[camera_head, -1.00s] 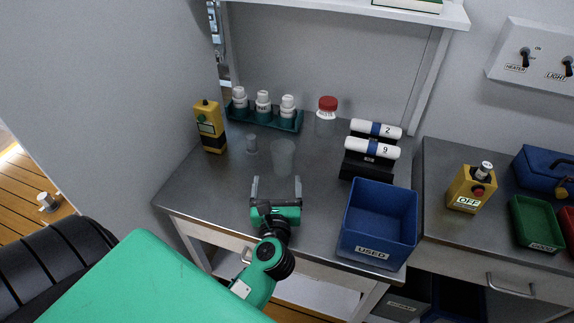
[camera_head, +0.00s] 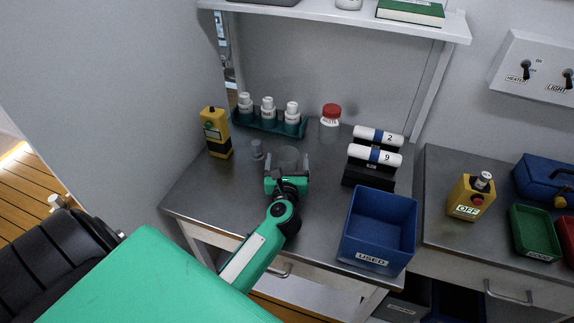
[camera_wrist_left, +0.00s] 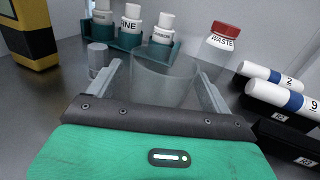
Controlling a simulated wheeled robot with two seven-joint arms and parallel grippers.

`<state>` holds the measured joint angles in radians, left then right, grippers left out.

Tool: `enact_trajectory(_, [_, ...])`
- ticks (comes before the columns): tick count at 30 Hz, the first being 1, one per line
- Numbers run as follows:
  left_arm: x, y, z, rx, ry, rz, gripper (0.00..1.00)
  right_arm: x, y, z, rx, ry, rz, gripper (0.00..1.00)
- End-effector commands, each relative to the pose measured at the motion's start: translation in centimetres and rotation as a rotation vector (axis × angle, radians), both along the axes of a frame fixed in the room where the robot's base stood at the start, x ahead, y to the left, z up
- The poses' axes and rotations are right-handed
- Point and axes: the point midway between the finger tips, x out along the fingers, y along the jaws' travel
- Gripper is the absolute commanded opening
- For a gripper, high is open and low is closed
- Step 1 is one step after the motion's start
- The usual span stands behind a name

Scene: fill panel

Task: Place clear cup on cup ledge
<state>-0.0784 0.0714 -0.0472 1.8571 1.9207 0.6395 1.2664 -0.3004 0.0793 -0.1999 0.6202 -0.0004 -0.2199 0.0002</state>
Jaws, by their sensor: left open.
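The clear cup (camera_head: 289,154) stands upright on the grey metal worktop. My left gripper (camera_head: 287,162) is open at the cup, with its fingers pointing toward the back. In the left wrist view the cup (camera_wrist_left: 165,83) sits between the two spread fingers, with visible gaps on both sides. The lower part of the cup is hidden behind the gripper's dark edge. I cannot pick out which surface is the cup ledge. My right gripper is not in view.
A small grey cylinder (camera_head: 257,150) stands just left of the cup. Behind are a green rack (camera_head: 270,128) of white bottles and a red-lidded waste jar (camera_head: 330,122). Labelled rolls (camera_head: 374,155) and a blue USED bin (camera_head: 378,228) stand right. A shelf (camera_head: 330,14) hangs above.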

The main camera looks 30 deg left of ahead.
Motion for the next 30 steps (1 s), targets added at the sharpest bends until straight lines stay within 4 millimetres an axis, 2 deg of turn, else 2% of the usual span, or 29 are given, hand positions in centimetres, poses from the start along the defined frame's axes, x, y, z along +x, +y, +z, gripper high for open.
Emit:
enact_trajectory(4, [1.5,0.9,0.1,0.001,0.001,0.0,0.83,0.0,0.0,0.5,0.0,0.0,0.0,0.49])
enact_trajectory(12, [1.7,1.1,-0.1,-0.001,0.001,0.0,0.83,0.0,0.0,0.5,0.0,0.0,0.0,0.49])
enact_trajectory(13, [1.7,1.1,-0.1,-0.001,0.001,0.0,0.81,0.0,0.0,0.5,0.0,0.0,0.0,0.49])
enact_trajectory(20, [1.7,1.1,0.0,-0.001,0.001,0.0,0.35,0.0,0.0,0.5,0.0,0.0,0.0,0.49])
enact_trajectory(22, [1.7,1.1,0.0,0.0,0.0,0.0,0.34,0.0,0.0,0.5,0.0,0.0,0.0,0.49])
enact_trajectory(23, [1.7,1.1,0.0,0.0,0.0,0.0,0.31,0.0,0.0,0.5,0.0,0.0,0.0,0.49])
enact_trajectory(30, [1.7,1.1,0.3,-0.001,-0.001,0.0,0.3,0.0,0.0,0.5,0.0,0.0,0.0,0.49])
